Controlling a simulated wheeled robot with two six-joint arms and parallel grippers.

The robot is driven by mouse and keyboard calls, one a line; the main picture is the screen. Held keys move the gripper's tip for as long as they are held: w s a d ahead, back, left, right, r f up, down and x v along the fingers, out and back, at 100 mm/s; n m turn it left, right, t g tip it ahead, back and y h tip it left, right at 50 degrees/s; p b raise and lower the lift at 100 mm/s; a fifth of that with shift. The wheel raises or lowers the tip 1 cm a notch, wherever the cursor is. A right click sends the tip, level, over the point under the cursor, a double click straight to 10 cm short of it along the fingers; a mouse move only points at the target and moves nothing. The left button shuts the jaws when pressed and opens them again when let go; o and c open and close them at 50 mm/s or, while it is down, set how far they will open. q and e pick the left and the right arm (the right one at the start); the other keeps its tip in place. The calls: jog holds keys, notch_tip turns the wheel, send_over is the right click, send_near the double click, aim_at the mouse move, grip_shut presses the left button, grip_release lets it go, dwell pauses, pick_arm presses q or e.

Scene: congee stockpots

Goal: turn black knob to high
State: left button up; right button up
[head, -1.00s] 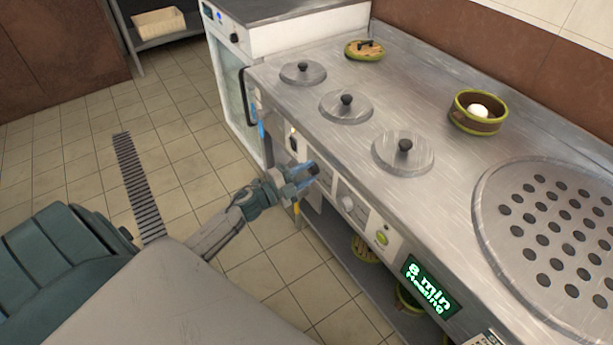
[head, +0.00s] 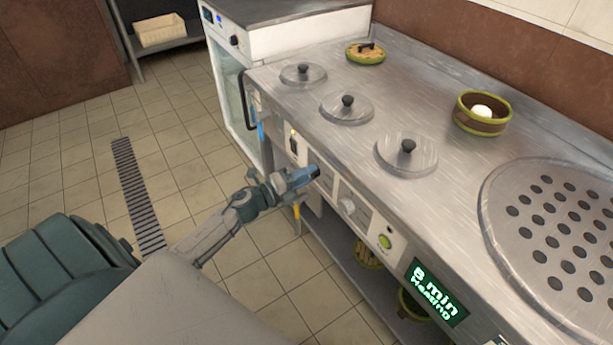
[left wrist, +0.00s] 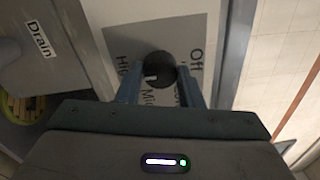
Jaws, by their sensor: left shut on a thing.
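My left gripper (head: 308,176) is at the stove's front panel, shut on the black knob. In the left wrist view the round black knob (left wrist: 160,69) sits between the two fingers (left wrist: 160,86). Its white mark points left and slightly down, toward the "High" side of the grey label plate (left wrist: 122,43). "Off" reads on the right and a partly hidden "Mid" reads below. In the head view my gripper mostly covers the knob. My right gripper is not in view.
A pale knob (head: 347,205) and a green button (head: 385,242) are farther right on the panel. A green display (head: 437,291) reads "8 min Heating". Lidded pots (head: 407,152) are set in the steel top. A "Drain" label (left wrist: 39,39) shows in the left wrist view.

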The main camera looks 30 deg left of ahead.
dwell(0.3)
pick_arm(q)
jog(key=o, duration=1)
jog(key=shift+c, duration=0.2)
jog(key=v, duration=1)
jog(key=shift+s+a, duration=0.15)
jog(key=shift+s, duration=0.25)
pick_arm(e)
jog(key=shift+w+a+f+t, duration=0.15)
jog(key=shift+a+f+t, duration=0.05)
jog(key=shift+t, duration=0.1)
pick_arm(q)
jog(key=shift+f, duration=0.1)
